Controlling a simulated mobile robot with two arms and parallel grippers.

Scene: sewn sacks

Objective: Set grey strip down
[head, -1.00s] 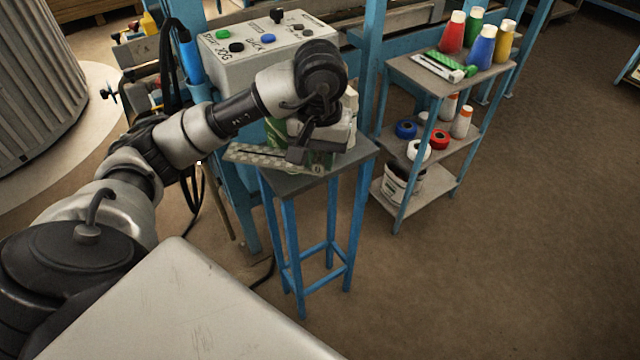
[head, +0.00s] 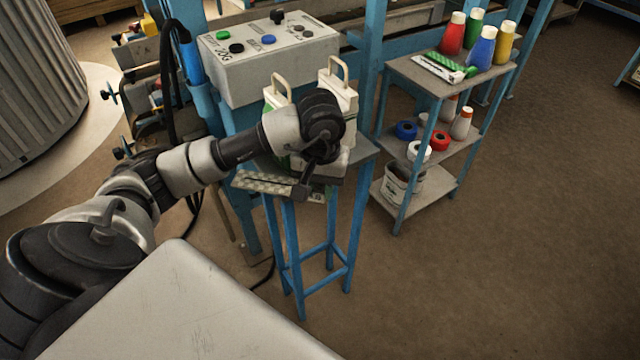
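The grey strip (head: 262,184), flat with a checkered pattern, is at the front edge of the small blue-legged stand (head: 366,152). My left gripper (head: 303,186) points down at the strip's right part and appears shut on it. The strip reaches out to the left of the fingers, in front of the stand's top. I cannot tell whether it touches the stand. My wrist hides part of the stand top. My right gripper is not in view.
Two white-and-green items with loop handles (head: 338,92) stand on the stand behind my wrist. A control box (head: 265,70) with coloured buttons is behind them. A shelf cart (head: 400,72) with thread cones stands to the right. Floor at right is clear.

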